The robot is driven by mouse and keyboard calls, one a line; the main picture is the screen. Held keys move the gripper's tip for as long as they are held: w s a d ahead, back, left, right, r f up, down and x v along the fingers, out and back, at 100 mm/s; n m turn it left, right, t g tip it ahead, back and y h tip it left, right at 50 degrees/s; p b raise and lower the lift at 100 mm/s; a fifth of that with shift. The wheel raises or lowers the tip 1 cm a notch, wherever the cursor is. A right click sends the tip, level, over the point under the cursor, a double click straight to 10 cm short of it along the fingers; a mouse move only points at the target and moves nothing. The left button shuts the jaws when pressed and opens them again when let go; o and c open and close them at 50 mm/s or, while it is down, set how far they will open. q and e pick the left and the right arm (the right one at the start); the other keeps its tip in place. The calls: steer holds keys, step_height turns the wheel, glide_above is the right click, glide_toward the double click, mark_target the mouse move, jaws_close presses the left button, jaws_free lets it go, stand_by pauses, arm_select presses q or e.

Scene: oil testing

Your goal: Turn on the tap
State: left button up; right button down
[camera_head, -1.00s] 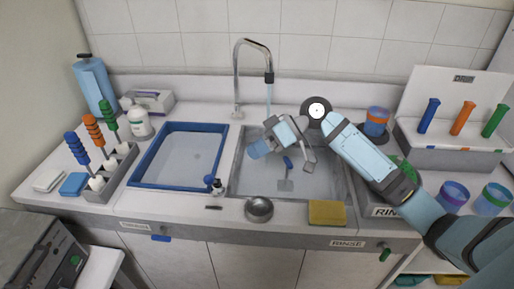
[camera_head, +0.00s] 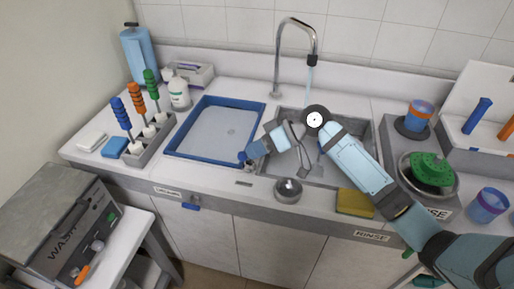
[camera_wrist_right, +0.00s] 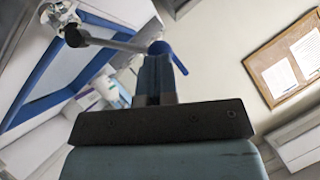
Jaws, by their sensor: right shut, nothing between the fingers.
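The tap (camera_head: 297,48) is a tall curved chrome spout behind the right-hand sink. A thin pale blue stream (camera_head: 310,78) hangs below its outlet. A small lever with a blue knob (camera_head: 243,157) stands at the front of the counter between the basins; its knob also shows in the wrist view (camera_wrist_right: 160,47), with a metal rod. My right gripper (camera_head: 252,150) is shut and empty beside the blue knob and hides part of the lever. In the wrist view the shut fingers (camera_wrist_right: 157,62) overlap the knob; I cannot tell whether they touch. My left gripper is not in view.
A blue-rimmed basin (camera_head: 180,150) lies left of the sink. A metal bowl (camera_head: 288,192) and yellow sponge (camera_head: 354,203) sit along the front edge. A rack of colored brushes (camera_head: 142,153) stands left.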

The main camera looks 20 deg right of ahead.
steer(key=shift+s+a+f+n+t+h, duration=0.55)
steer(key=shift+s+f+n, duration=0.15)
steer(key=shift+s, duration=0.1)
steer(key=shift+w+r, duration=0.1)
steer(key=shift+r, duration=0.05)
steer(key=shift+w+d+r+p, duration=0.3)
steer(key=shift+w+d+p, duration=0.1)
steer(key=shift+w+p, duration=0.1)
steer(key=shift+r, duration=0.1)
